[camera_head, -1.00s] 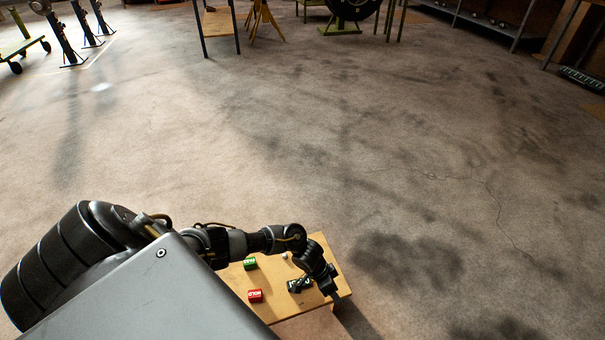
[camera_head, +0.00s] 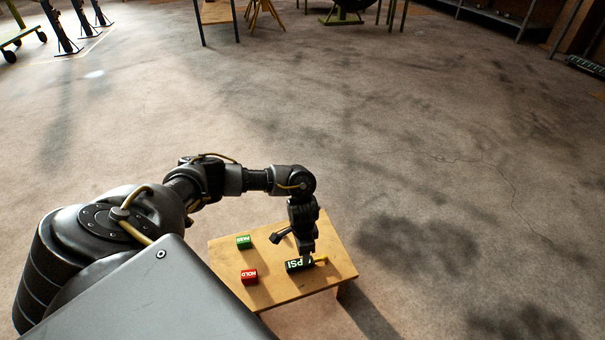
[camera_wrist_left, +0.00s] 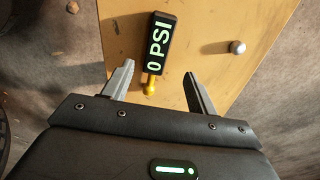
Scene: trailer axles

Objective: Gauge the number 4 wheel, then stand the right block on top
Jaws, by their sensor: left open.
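A dark gauge (camera_head: 296,265) with a lit "0 PSI" display and a brass stem lies on the small wooden table (camera_head: 225,256). It also shows in the left wrist view (camera_wrist_left: 158,45). My left gripper (camera_head: 292,248) is open just above it; in the left wrist view, the brass stem lies between its spread fingers (camera_wrist_left: 158,70). A green block (camera_head: 244,242) marked PASS and a red block (camera_head: 249,276) that seems to read HOLD stand left of the gauge. A dark wheel (camera_head: 343,6) on a green stand is cut off at the top; no number is readable. My right gripper is not in view.
A small metal knob (camera_wrist_left: 238,47) sits on the table in the left wrist view. Dark jacks (camera_head: 60,28) and a green cart (camera_head: 18,30) stand far left, a bench (camera_head: 217,12) at the back. The concrete floor between is clear.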

